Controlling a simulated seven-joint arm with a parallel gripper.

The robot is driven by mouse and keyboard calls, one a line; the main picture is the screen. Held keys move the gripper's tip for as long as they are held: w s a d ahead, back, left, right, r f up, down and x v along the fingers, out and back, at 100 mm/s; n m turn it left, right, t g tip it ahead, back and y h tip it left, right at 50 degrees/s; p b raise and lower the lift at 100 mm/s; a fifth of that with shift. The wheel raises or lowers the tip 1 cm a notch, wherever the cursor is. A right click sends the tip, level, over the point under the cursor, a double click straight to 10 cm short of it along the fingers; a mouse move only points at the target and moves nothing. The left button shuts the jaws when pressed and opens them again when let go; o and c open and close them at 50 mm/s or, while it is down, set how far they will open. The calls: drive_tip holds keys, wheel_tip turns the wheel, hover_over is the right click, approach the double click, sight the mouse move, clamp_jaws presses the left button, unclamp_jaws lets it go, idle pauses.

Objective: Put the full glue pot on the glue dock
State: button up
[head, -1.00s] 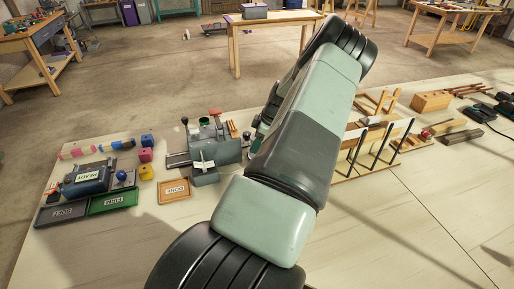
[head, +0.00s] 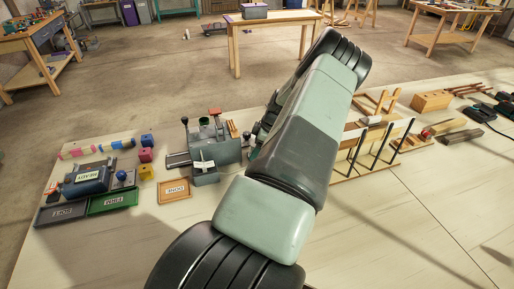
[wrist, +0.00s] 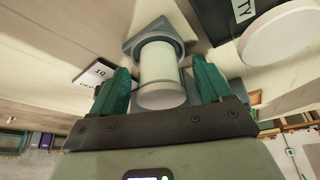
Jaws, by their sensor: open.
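In the wrist view, a pale cylindrical pot (wrist: 160,75) stands in a grey ring-shaped holder on a square base (wrist: 133,42). My gripper (wrist: 163,85) is open, with one teal finger on each side of this pot. I cannot tell whether the fingers touch it or how full it is. A second white round pot (wrist: 280,37) lies at the upper right, beside a dark plate (wrist: 212,18) whose label ends in "TY". In the head view my own arm hides the gripper and both pots.
A small lettered card (wrist: 95,72) lies left of the holder. In the head view, a grey machine with levers (head: 215,150), an orange-rimmed tray (head: 174,190) and green (head: 113,203) and dark (head: 62,215) trays stand at the left. Upright laths (head: 375,145) are right of my arm. The front bench is clear.

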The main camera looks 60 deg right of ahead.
drive_tip(key=v, duration=1.2)
drive_tip(key=shift+w+r, duration=0.1)
drive_tip(key=shift+r, duration=0.05)
